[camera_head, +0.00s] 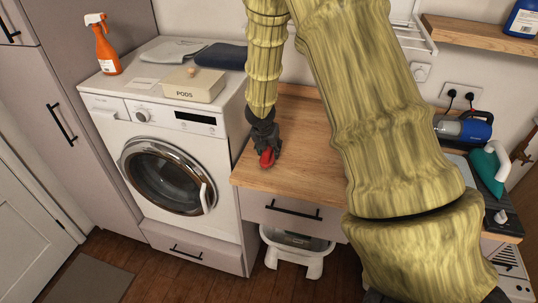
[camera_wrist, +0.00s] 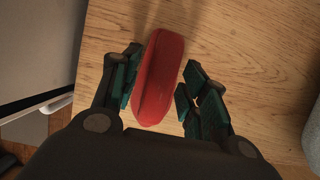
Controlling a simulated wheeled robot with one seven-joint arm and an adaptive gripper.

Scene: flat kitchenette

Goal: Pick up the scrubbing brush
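The scrubbing brush (camera_wrist: 158,77) shows as a red, elongated body in the wrist view. It lies between the two fingers of my gripper (camera_wrist: 158,92), above or on the wooden counter. The left finger is close to its left side. A gap shows between its right side and the right finger, so the fingers are not shut on it. In the head view the red brush (camera_head: 267,157) shows at the tip of my gripper (camera_head: 264,142), near the counter's left front part. Its underside and bristles are hidden.
The wooden counter (camera_head: 290,170) has free room around the brush. A white washing machine (camera_head: 215,150) stands to its left, with a PODS box (camera_head: 194,86), folded cloths and an orange spray bottle (camera_head: 103,45) on top. A teal iron (camera_head: 488,165) is at the right.

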